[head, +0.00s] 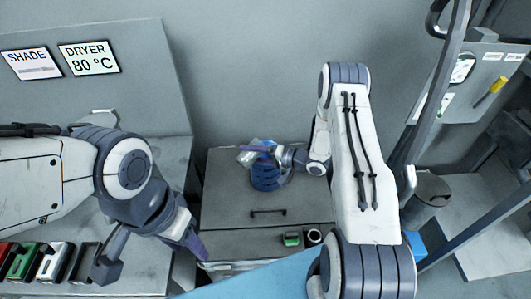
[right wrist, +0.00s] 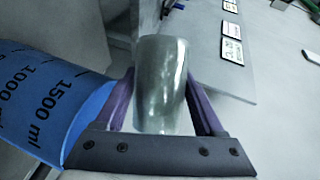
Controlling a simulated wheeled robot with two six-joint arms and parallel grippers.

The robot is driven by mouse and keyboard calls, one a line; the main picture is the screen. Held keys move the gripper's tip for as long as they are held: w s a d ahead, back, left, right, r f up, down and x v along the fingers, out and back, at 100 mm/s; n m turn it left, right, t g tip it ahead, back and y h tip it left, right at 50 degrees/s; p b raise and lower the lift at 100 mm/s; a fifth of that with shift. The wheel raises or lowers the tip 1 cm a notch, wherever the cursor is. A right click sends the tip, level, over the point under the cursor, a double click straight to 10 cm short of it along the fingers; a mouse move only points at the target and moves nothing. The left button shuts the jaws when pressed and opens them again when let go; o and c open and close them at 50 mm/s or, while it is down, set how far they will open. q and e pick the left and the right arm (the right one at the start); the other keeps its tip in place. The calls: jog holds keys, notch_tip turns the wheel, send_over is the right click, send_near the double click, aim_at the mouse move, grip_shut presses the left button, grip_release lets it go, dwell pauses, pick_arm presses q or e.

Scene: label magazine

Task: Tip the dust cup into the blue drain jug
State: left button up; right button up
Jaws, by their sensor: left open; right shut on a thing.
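The blue drain jug (head: 266,178) stands on the grey cabinet top in the head view. Its side with black volume marks (right wrist: 48,98) fills the left of the right wrist view. My right gripper (head: 261,151) is shut on the clear grey dust cup (right wrist: 160,85), with purple fingers on both sides. In the head view the cup (head: 246,157) is over the jug's upper left rim. It looks tilted relative to the jug. I cannot see whether anything is coming out. My left gripper (head: 150,262) is open and empty at lower left, away from the jug.
The cabinet top (head: 226,218) is clear around the jug. A small green-fronted item (head: 291,239) sits on the cabinet's front. Several coloured cartridges (head: 27,260) line the left bench. A grey bin (head: 432,190) stands at right.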

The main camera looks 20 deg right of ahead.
aim_at(259, 143)
jog(key=shift+w+d+r+m+y, duration=0.2)
jog(key=shift+d+m+y, duration=0.1)
jog(key=shift+d, duration=0.15)
jog(key=shift+w+d+r+m+y, duration=0.15)
jog(key=shift+r+m+y, duration=0.25)
jog(key=shift+m, duration=0.3)
dwell(0.9)
jog(key=shift+d+f+m+y+b, duration=0.25)
jog(key=shift+f+m+b, duration=0.2)
jog(key=shift+m+b, duration=0.35)
dwell(0.6)
jog(key=shift+w+d+r+m+t+y+b, duration=0.25)
jog(key=shift+r+m+y+b, duration=0.1)
jog(key=shift+m, duration=0.35)
jog(key=shift+w+d+r+m+t+y+b, duration=0.1)
jog(key=shift+d+r+m+t+y+b, duration=0.15)
jog(key=shift+m, duration=0.45)
dwell(1.3)
jog(key=shift+w+d+r+m+t+y+b, duration=0.1)
jog(key=shift+w+d+m+t+y+b, duration=0.15)
jog(key=shift+m, duration=0.3)
jog(key=shift+d+r+m+t+y+b, duration=0.15)
jog(key=shift+m+b, duration=0.15)
jog(key=shift+m, duration=0.25)
dwell(0.7)
